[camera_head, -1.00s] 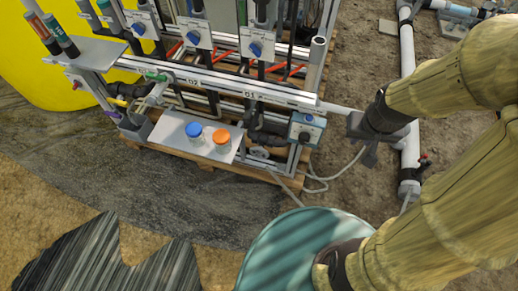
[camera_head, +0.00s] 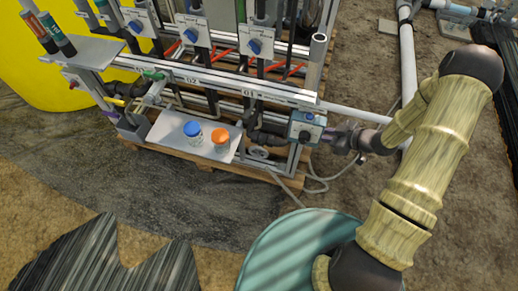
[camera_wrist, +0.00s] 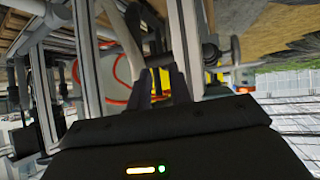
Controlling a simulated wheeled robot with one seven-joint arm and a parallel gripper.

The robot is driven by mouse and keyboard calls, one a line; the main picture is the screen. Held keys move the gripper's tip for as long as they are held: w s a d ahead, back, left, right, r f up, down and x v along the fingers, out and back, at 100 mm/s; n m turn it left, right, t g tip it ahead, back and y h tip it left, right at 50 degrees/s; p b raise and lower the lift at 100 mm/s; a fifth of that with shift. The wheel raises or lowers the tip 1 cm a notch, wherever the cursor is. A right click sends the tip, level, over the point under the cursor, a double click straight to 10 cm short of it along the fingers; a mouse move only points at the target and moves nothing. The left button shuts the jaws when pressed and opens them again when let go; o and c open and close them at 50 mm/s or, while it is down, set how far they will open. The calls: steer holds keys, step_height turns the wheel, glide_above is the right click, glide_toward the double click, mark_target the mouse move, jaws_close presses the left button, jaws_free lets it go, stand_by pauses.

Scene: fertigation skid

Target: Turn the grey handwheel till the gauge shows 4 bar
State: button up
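No gauge reading can be made out.
A shelf (camera_head: 167,126) holds a blue-lidded jar (camera_head: 193,132) and an orange-lidded jar (camera_head: 220,139). A long metal rail (camera_head: 215,81) crosses the skid's front. A teal drum (camera_head: 290,250) stands below my arm. A yellow tank (camera_head: 55,85) is at left. Hoses lie on the ground at right.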

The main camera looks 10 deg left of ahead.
mark_target(266, 151)
steer(key=s+a+f+n+g+y, duration=0.3)
steer(key=s+y, duration=0.5)
steer(key=s, duration=0.1)
steer(key=shift+s+a+n+g, duration=0.3)
steer(key=shift+s, duration=0.1)
steer(key=a+b, duration=0.1)
steer(key=a, duration=0.4)
steer(key=w+a+b, duration=0.1)
steer(key=a+b, duration=0.1)
steer(key=a, duration=0.4)
steer(key=a+b, duration=0.1)
steer(key=a, duration=0.5)
steer(key=shift+w+a+b, duration=0.2)
steer(key=shift+b, duration=0.15)
jaws_close()
